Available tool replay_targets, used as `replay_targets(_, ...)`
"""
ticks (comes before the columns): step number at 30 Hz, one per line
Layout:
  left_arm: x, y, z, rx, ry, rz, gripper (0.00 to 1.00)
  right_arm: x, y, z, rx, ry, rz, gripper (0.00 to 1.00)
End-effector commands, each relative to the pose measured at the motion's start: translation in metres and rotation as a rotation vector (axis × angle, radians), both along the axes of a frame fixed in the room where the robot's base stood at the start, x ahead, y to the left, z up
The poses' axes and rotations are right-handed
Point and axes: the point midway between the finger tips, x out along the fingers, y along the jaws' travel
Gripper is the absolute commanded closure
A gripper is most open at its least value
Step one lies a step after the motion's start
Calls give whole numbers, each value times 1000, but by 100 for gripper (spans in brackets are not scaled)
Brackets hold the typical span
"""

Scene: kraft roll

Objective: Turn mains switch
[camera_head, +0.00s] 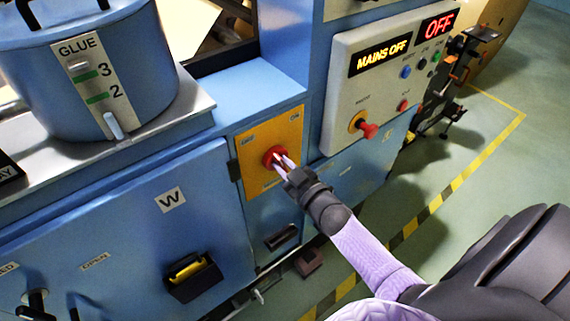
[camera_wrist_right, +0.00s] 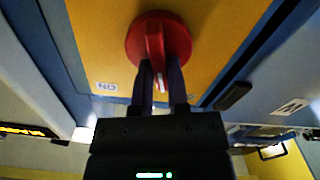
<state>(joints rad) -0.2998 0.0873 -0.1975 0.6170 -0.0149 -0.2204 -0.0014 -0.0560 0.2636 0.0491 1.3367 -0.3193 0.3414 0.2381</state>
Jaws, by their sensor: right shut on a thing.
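The mains switch is a red rotary knob (camera_head: 272,154) on a yellow plate (camera_head: 283,130) with labels at its upper corners, on the front of the blue machine. My right gripper (camera_head: 287,164) reaches it from the lower right and is shut on the knob's raised grip. In the right wrist view the red knob (camera_wrist_right: 158,38) sits at the top centre, with the gripper's two fingers (camera_wrist_right: 160,85) on either side of its ridge. A display (camera_head: 381,54) on the white panel reads MAINS OFF. My left gripper is not in view.
A white control panel (camera_head: 345,110) with a red knob (camera_head: 369,130) and small buttons stands to the right. A blue glue pot (camera_head: 140,70) stands on a ledge at the left. A dark handle (camera_head: 281,237) is below the yellow plate. Green floor with striped tape lies at the right.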

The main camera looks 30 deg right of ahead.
Motion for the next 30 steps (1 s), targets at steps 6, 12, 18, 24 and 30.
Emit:
replay_targets(6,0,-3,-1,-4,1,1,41,0,1,-1,-182,-16,-1,100)
replay_targets(12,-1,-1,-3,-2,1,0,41,0,2,-2,-317,-25,0,100)
replay_targets(18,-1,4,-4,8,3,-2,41,0,3,-2,-407,-32,0,100)
replay_targets(24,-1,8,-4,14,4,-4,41,0,3,-2,-454,-35,0,100)
replay_targets(30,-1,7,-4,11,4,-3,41,0,3,-2,-469,-37,0,100)
